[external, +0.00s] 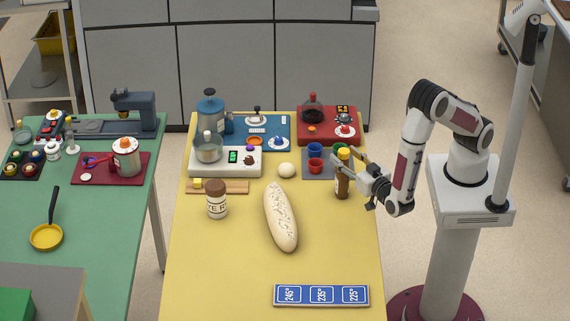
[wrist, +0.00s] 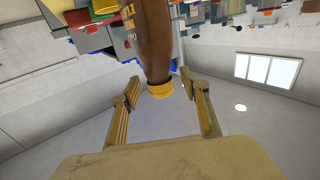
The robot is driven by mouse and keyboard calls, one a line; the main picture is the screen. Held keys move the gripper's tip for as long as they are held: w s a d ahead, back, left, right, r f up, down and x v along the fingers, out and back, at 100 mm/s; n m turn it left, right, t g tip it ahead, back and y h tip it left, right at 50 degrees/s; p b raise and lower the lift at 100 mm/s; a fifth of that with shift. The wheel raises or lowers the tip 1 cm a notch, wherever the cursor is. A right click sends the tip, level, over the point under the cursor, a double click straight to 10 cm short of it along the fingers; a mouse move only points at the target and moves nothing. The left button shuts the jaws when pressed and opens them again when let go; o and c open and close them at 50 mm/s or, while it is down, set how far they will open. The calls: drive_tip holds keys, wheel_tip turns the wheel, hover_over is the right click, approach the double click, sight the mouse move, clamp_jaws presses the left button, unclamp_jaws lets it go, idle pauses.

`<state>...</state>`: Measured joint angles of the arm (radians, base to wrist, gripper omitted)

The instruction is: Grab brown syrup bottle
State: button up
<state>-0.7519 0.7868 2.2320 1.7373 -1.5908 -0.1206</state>
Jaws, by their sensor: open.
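The brown syrup bottle (external: 342,187) stands upright near the right edge of the yellow table, with a yellow cap. In the wrist view the bottle (wrist: 153,40) hangs down from the top of the picture, cap (wrist: 160,90) lowest. My gripper (external: 345,166) is open at the bottle's upper part. In the wrist view the gripper's fingers (wrist: 160,83) stand apart, one on each side of the bottle near its cap. There is a visible gap beside the cap on both sides. Whether a finger touches the bottle is unclear.
A grey mat with a red cup (external: 315,165) and other cups lies just behind the bottle. A long loaf (external: 280,216), a brown jar (external: 217,199) and a pale ball (external: 286,170) are left of it. A blue number panel (external: 321,295) lies in front. The table between is clear.

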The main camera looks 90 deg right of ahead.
drive_tip(key=shift+w+d, duration=0.35)
drive_tip(key=shift+d, duration=0.15)
clamp_jaws()
